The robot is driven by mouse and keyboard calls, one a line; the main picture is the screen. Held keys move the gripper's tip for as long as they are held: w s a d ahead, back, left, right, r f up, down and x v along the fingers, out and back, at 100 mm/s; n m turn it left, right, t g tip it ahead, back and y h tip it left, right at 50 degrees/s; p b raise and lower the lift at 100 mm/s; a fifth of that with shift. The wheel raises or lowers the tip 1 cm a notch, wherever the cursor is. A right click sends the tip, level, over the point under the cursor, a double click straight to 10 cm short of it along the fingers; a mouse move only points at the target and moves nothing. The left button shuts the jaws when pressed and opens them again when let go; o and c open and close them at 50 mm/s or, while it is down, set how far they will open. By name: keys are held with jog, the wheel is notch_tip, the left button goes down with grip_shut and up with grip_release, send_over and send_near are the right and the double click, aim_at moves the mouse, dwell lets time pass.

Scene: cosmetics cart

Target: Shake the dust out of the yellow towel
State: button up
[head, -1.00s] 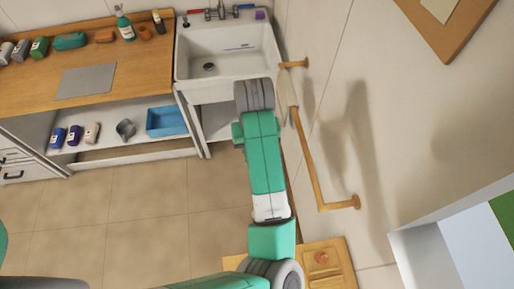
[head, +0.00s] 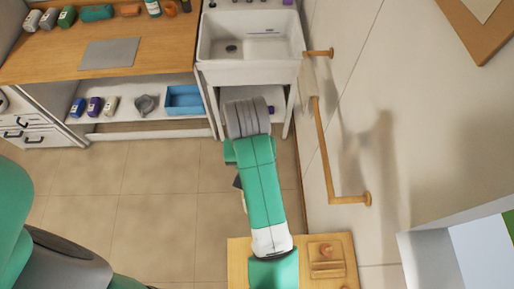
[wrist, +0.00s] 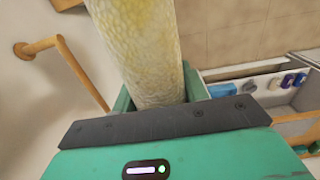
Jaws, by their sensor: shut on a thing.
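The yellow towel (wrist: 140,50) is a pale yellow, bumpy-textured cloth. In the wrist view it stands out from between the green jaws of my gripper (wrist: 158,100) as a thick bunched strip that runs past the top edge. My gripper is shut on it. The towel's far end is out of view. In the head view the arm reaches over the floor left of the wall rail; the arm hides the jaws, and I cannot make out the towel there.
A white sink (head: 250,38) and a wooden counter (head: 140,28) stand at the back. A small wooden surface (head: 240,262) is near. The tiled floor (head: 150,205) is clear.

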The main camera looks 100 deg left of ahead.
jog(key=shift+r, duration=3.05)
jog(key=shift+a, duration=0.15)
jog(key=a, duration=0.7)
jog(key=d, duration=0.7)
jog(key=shift+d, duration=0.2)
jog(key=shift+a, duration=3.65)
jog(key=d, duration=0.7)
jog(key=shift+d, duration=0.1)
jog(key=shift+w+f, duration=0.1)
jog(key=shift+w, duration=0.05)
